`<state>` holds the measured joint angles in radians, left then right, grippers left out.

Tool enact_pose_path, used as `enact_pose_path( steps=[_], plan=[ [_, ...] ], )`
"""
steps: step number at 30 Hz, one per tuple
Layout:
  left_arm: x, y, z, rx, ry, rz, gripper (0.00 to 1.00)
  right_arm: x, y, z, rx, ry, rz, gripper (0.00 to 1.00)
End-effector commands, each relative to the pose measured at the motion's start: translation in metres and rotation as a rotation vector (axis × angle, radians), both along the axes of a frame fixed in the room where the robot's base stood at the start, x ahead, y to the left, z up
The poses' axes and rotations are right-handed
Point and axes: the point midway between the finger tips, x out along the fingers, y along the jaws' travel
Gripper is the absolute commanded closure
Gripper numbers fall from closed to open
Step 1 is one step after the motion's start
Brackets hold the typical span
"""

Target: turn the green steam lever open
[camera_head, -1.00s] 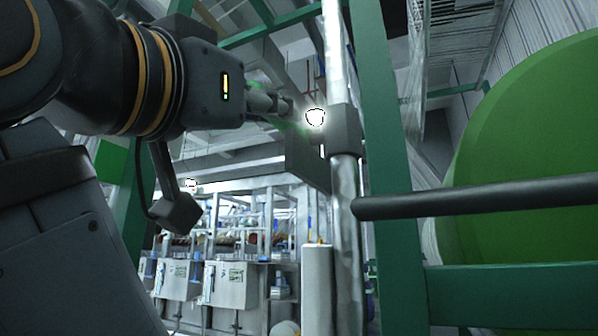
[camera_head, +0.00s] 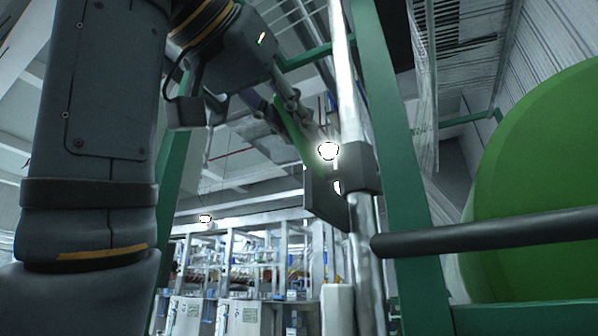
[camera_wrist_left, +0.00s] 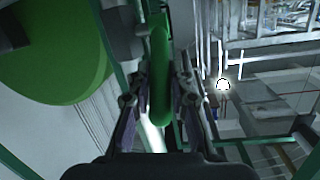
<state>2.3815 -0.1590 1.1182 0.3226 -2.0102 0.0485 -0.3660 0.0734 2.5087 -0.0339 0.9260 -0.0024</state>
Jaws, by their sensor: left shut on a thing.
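The green steam lever (camera_head: 303,142) slants up and left from a dark grey block on a shiny vertical pipe (camera_head: 368,250) in the head view. My left gripper (camera_head: 286,108) is at the lever's upper end, shut on it. In the left wrist view the lever (camera_wrist_left: 160,72) stands as a long green bar between the two fingers of the left gripper (camera_wrist_left: 160,98), one finger on each side. The lever's joint at the pipe is partly hidden by a bright glare. My right gripper is not in view.
A green frame post (camera_head: 397,170) stands just right of the pipe. A dark horizontal bar (camera_head: 480,232) crosses in front of a large green drum (camera_head: 540,160). Machinery with white cabinets (camera_head: 245,315) stands in the background.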

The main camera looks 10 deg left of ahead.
Motion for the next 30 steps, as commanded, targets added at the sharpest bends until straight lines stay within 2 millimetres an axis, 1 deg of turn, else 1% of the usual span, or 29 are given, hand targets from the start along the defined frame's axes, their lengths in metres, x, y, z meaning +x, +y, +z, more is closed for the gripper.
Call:
enact_pose_path(
  steps=[1, 4, 10, 22, 23, 24, 27, 30],
  plan=[
    [0.0002, 0.0002, 0.0051, 0.004, 0.017, 0.001, 1.00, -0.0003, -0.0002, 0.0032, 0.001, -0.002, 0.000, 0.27],
    [0.0022, -0.0004, 0.0078, 0.014, 0.050, 0.001, 1.00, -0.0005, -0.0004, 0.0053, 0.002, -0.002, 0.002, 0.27],
    [0.0040, -0.0007, 0.0093, 0.025, 0.084, 0.000, 1.00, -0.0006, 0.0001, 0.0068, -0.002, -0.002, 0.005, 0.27],
    [0.0045, -0.0009, 0.0092, 0.027, 0.089, 0.000, 1.00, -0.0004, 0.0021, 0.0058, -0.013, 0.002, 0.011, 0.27],
    [0.0045, -0.0009, 0.0091, 0.027, 0.089, 0.000, 0.77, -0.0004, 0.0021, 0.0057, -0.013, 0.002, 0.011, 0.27],
    [0.0045, -0.0009, 0.0091, 0.027, 0.089, 0.000, 0.72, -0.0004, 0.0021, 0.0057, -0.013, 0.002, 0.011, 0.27],
    [0.0045, -0.0010, 0.0087, 0.028, 0.091, 0.000, 0.58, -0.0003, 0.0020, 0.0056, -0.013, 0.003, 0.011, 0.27],
    [0.0045, -0.0010, 0.0084, 0.028, 0.092, 0.001, 0.57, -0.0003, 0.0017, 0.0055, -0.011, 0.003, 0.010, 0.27]
  ],
)
